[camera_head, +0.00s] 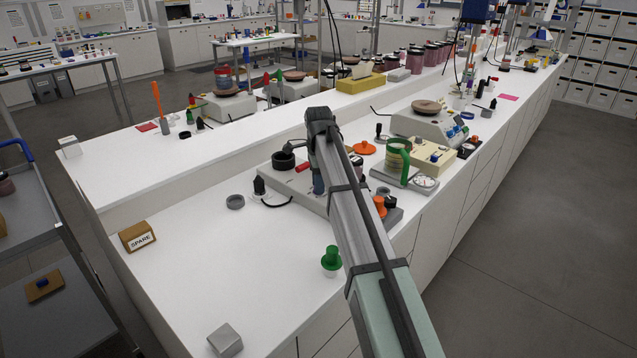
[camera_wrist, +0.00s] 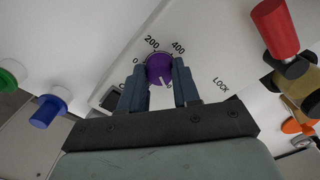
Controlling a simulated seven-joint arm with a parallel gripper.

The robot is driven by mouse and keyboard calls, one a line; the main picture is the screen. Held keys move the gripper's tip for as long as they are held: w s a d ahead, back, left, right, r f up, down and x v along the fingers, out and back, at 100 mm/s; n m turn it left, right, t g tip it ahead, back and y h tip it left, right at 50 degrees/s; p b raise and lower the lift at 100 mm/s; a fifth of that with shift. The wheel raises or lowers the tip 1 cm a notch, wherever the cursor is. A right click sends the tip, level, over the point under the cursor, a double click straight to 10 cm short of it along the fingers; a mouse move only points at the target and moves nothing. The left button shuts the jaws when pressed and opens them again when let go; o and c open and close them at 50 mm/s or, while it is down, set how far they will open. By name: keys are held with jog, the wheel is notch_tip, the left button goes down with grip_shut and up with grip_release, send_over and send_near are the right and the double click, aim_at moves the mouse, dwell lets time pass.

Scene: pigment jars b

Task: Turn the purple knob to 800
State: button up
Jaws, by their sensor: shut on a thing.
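The purple knob (camera_wrist: 159,67) sits on a pale panel (camera_wrist: 205,60) in the wrist view. Printed marks 0, 200 and 400 run around its far side, and LOCK stands to the right. A white pointer line on the knob points toward my gripper, near a partly hidden mark that looks like a 6. The mark 800 is not visible. My gripper (camera_wrist: 160,72) has one blue-grey finger on each side of the knob and is shut on it. In the head view my arm hides the knob and most of the gripper.
In the wrist view, a red-handled part (camera_wrist: 275,27) stands at right, with blue (camera_wrist: 46,111) and green (camera_wrist: 10,76) pieces at left. In the head view, a green knob-shaped piece (camera_head: 331,259), a SPARE block (camera_head: 138,237) and a metal cube (camera_head: 225,340) surround clear white bench.

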jog(key=shift+m, duration=0.5)
jog(key=o, duration=1.1)
jog(key=shift+c, duration=0.2)
jog(key=shift+r, duration=0.15)
notch_tip(320, 180, up, 14)
jog(key=shift+f, duration=0.25)
